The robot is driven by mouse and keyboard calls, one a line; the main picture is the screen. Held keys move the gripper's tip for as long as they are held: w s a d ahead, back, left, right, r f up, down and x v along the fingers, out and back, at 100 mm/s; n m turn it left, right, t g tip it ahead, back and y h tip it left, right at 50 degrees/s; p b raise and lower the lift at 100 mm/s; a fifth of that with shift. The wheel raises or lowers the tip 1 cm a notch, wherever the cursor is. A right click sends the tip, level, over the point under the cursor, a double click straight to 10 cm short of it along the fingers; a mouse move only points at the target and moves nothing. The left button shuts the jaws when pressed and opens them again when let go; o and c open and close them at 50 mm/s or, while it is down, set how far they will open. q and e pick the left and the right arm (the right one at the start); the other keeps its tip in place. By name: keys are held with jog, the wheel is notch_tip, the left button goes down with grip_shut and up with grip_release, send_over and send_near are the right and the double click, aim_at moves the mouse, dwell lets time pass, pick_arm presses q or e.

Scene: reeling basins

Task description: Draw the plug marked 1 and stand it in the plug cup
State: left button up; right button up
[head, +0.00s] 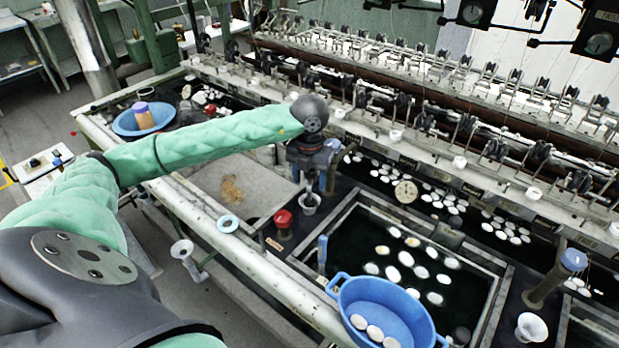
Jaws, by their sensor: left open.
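My left gripper (312,183) points down from the dark wrist, just above or at a small white cup (309,204) on the dark ledge behind the near basin. It is open; I cannot tell whether anything stands between its fingers. A blue-capped post (333,146) shows partly behind it. A similar blue-capped post (555,278) stands tilted at the right, with another white cup (531,328) near it. A red-topped fitting (283,217) stands left of the gripper. No mark 1 is readable, and I cannot tell which cup is the plug cup. My right gripper is out of view.
The near water basin (350,240) holds several white cocoons. A blue bowl (388,297) with cocoons sits at its front edge, beside an upright blue handle (322,254). Another blue bowl (128,122) is at back left. The reeling machine's rail (450,185) runs behind.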

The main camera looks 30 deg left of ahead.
pick_arm(q)
notch_tip(320, 180, up, 6)
jog(key=shift+r+b, duration=0.1)
jog(key=shift+b, duration=0.9)
jog(key=shift+r, duration=0.8)
